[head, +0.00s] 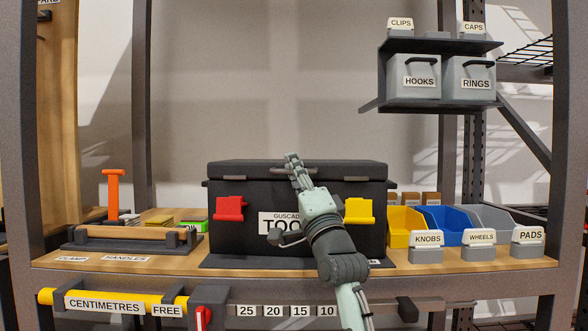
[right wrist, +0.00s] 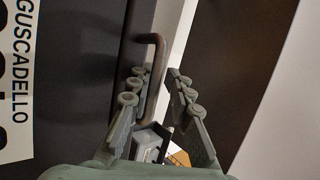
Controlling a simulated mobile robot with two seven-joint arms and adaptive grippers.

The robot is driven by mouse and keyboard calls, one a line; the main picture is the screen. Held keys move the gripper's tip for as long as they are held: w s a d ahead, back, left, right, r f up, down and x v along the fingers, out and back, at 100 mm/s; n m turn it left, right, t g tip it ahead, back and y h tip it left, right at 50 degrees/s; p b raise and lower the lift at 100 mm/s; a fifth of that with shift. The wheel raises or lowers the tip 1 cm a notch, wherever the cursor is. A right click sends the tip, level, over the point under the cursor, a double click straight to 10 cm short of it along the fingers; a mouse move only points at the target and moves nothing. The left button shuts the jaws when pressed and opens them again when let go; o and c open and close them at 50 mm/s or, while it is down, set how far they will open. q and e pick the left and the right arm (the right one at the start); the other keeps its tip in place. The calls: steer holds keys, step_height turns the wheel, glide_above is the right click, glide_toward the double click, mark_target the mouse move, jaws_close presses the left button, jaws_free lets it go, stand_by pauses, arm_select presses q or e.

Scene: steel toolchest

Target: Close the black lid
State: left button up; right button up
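The black toolbox (head: 240,238) stands on the wooden bench, with its black lid (head: 240,172) lying across the top. Whether the lid is fully down or slightly raised I cannot tell. A bar handle (head: 275,170) sits at the lid's front, partly hidden by my right gripper (head: 297,168). In the right wrist view, my right gripper (right wrist: 158,90) has its fingers apart. The handle (right wrist: 155,60) appears between or just beyond the fingertips; I see no clear grip. My left gripper is not in view.
A red latch (head: 230,208) and a yellow latch (head: 358,210) are on the toolbox front. Bins (head: 405,225) stand at right, and a dark rack (head: 85,242) with tools at left. A shelf (head: 435,105) with boxes hangs upper right. Space above the toolbox is clear.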

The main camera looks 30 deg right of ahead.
steer(key=shift+f, duration=0.1)
steer(key=v, duration=1.2)
